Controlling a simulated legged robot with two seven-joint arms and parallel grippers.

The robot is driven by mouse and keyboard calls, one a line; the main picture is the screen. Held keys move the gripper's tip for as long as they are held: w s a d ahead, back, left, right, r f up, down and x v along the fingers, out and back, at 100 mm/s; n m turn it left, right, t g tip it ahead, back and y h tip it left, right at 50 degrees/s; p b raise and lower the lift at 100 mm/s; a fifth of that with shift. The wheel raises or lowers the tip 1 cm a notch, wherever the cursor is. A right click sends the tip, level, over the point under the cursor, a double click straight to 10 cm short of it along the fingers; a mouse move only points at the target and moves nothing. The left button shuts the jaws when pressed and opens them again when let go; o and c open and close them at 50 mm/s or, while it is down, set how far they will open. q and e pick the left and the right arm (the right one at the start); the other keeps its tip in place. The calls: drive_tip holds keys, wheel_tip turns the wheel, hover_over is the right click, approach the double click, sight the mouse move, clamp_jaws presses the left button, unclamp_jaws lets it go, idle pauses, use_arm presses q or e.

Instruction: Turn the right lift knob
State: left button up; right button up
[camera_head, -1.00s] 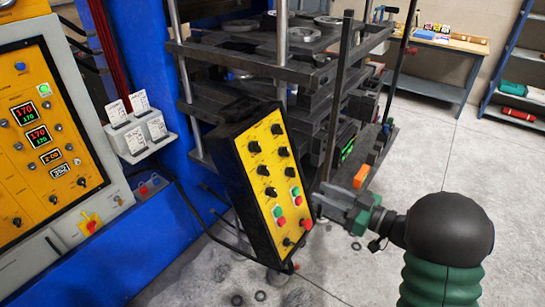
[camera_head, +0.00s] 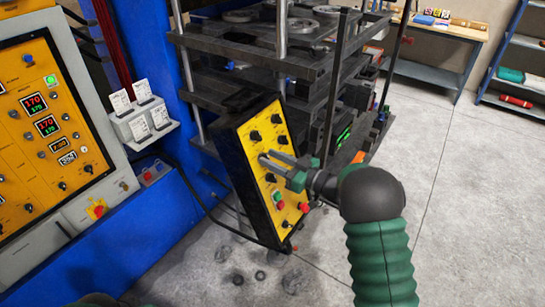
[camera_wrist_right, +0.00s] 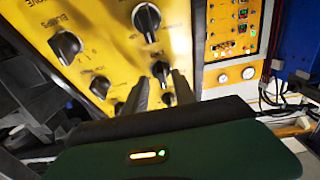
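A yellow control panel (camera_head: 262,150) in a black box carries several black knobs, with green and red buttons lower down. I cannot read in either view which knob is the right lift knob. My right gripper (camera_head: 266,158) is at the panel's face, its fingers pointing left at the middle knobs and covering part of them. In the right wrist view the two fingers (camera_wrist_right: 161,86) are apart, with a black knob (camera_wrist_right: 161,69) just beyond and between their tips. I cannot tell whether they touch it. Larger knobs (camera_wrist_right: 147,19) and (camera_wrist_right: 67,46) show nearer the view's top. My left gripper is out of view.
The dark press frame (camera_head: 300,65) stands behind the panel. A blue column (camera_head: 150,60) and a cabinet with a yellow display panel (camera_head: 50,130) are at left. A cable hangs beside the panel. The floor (camera_head: 450,200) at right is clear.

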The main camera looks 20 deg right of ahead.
drive_tip(key=shift+w+a, duration=0.15)
drive_tip(key=shift+a, duration=0.25)
drive_tip(key=shift+w+a+f, duration=0.1)
drive_tip(key=shift+c, duration=1.3)
clamp_jaws()
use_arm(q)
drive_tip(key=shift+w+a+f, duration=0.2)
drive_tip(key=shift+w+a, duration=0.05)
